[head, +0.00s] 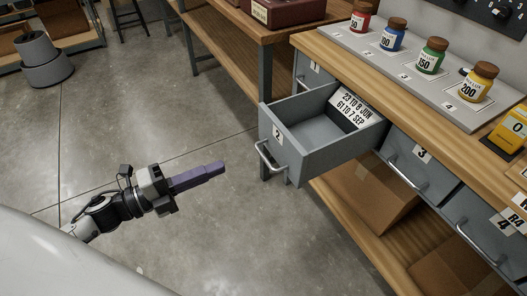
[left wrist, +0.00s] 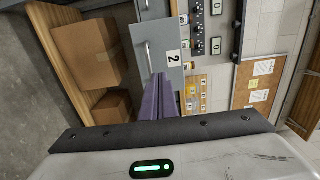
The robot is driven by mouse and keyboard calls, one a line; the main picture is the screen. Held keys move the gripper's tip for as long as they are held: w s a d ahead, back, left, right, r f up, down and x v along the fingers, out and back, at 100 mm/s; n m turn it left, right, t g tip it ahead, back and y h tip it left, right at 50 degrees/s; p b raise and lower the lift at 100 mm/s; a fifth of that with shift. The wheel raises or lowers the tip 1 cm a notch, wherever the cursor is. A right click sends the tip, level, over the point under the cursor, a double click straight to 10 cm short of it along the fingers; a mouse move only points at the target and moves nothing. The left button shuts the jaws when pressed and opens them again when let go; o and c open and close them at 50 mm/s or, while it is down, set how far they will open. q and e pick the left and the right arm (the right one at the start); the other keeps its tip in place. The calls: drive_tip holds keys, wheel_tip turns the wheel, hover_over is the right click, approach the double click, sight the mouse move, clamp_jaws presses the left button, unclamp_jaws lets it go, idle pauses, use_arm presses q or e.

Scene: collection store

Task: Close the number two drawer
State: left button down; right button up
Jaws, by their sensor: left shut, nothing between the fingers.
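The number two drawer (head: 283,147) is a grey metal drawer pulled well out of the wooden bench. Its front carries a "2" label and a bar handle (head: 268,158). A card with dates (head: 356,108) lies at its back inside. My left gripper (head: 222,167) has purple fingers, shut and empty, pointing at the drawer front from the left with a gap between. In the left wrist view the fingers (left wrist: 160,98) overlap the lower part of the drawer front (left wrist: 158,50) beside its handle. My right gripper is not in view.
Drawers three (head: 420,166) and four (head: 490,226) look shut beside it. Jars (head: 432,56) stand on the bench top (head: 340,59). Cardboard boxes (head: 367,198) sit on the shelf below. Floor (head: 180,125) in front of the drawer is clear.

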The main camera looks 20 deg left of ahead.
sight(276, 144)
use_arm(q)
drive_tip(key=x, duration=1.3)
drive_tip(key=shift+w+d, duration=0.15)
drive_tip(key=shift+d, duration=0.05)
